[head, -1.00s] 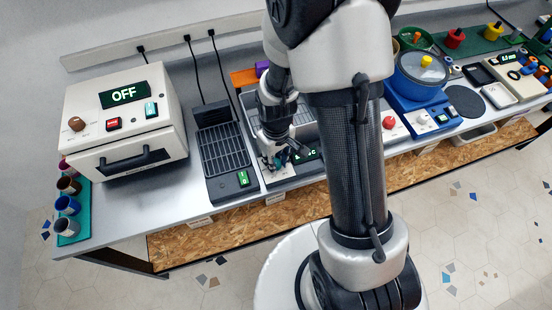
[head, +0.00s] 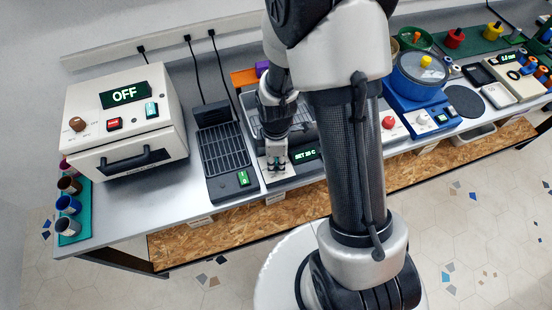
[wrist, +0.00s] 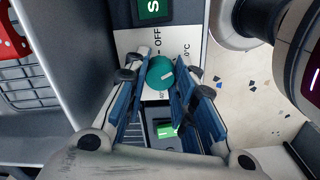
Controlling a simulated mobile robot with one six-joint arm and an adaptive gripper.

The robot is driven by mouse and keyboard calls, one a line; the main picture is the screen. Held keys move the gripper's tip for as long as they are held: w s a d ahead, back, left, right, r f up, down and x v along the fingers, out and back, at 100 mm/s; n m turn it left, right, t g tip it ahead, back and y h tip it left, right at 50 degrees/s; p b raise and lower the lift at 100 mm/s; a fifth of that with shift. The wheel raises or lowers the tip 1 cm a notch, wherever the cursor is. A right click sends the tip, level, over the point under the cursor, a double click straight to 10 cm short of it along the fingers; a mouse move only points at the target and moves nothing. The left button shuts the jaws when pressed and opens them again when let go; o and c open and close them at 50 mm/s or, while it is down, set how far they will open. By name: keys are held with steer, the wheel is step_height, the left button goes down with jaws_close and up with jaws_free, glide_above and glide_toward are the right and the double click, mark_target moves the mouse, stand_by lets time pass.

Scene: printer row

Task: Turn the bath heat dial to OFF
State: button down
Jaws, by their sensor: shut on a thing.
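The bath heat dial is a round teal knob (wrist: 160,73) with a white pointer mark, on a pale panel (wrist: 130,42) in the wrist view. The word OFF is printed beside the knob, with a degree marking to its right. The pointer is turned away from the OFF print. My gripper (wrist: 161,88) has its blue-padded fingers on both sides of the knob, shut on it. In the head view my gripper (head: 277,165) is down at the bath's front panel and hides the knob. The bath's green display (head: 305,155) seems to read SET and a number.
A dark grille unit with a green switch (head: 243,178) stands left of the bath. A cream oven (head: 122,122) showing OFF is further left. A blue pot unit (head: 416,85) stands to the right. In the wrist view, a red object (wrist: 12,42) lies near a grey basket.

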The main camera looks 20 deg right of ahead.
mark_target(276, 162)
steer(key=n, duration=1.2)
steer(key=shift+n, duration=0.3)
stand_by(0.4)
steer(key=c, duration=1.3)
jaws_free()
step_height(276, 162, up, 12)
